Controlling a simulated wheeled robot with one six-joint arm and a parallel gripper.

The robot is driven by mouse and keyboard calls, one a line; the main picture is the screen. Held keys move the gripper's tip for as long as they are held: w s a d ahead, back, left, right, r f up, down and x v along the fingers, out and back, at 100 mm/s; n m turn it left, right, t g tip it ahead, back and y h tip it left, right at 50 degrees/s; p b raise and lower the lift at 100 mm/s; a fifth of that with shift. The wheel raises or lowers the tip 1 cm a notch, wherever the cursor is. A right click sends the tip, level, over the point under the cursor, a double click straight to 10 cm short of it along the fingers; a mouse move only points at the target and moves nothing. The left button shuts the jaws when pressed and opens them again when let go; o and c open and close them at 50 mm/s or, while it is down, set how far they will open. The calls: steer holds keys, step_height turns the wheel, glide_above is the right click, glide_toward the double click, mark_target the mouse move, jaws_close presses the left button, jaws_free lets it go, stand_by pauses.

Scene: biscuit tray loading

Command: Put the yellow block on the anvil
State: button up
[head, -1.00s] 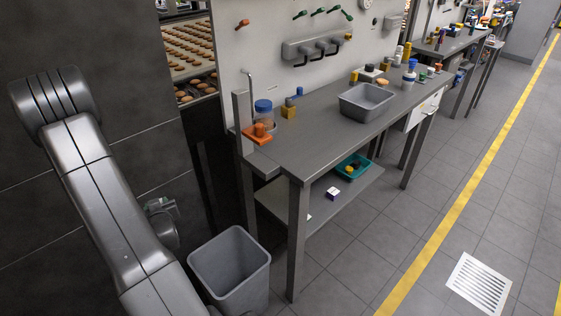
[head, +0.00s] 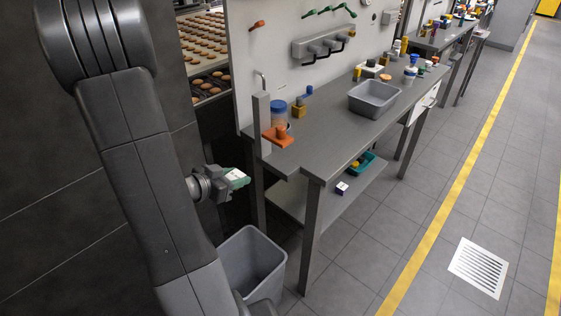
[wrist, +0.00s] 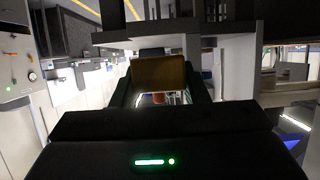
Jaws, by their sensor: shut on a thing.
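My gripper (head: 236,178) is at the left in the head view, beside the near left end of the bench and above the grey bin. In the wrist view its dark green fingers are shut on a dark yellow-brown block (wrist: 158,75), which looks like the yellow block. In the head view the held block cannot be made out clearly. Another yellow block (head: 299,111) stands on the bench near a jar. I cannot pick out the anvil with certainty in either view.
The grey bench (head: 335,135) carries an orange piece (head: 278,137), a blue-lidded jar (head: 279,114) and a grey tub (head: 374,96). A teal tray (head: 363,165) and small box (head: 342,188) are on the lower shelf. The grey bin (head: 252,262) stands on the floor.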

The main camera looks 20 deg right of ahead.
steer(key=shift+s+d+r, duration=0.1)
steer(key=shift+d, duration=0.15)
steer(key=p, duration=0.2)
glide_above(280, 163)
steer(key=a, duration=0.1)
steer(key=shift+s, duration=0.25)
steer(key=f, duration=0.2)
steer(key=d+f, duration=0.1)
steer(key=shift+w+f, duration=0.1)
steer(key=shift+w, duration=0.2)
steer(key=shift+d+f, duration=0.1)
steer(key=shift+f, duration=0.1)
steer(key=shift+f, duration=0.1)
steer(key=o, duration=1.1)
steer(key=shift+f, duration=0.1)
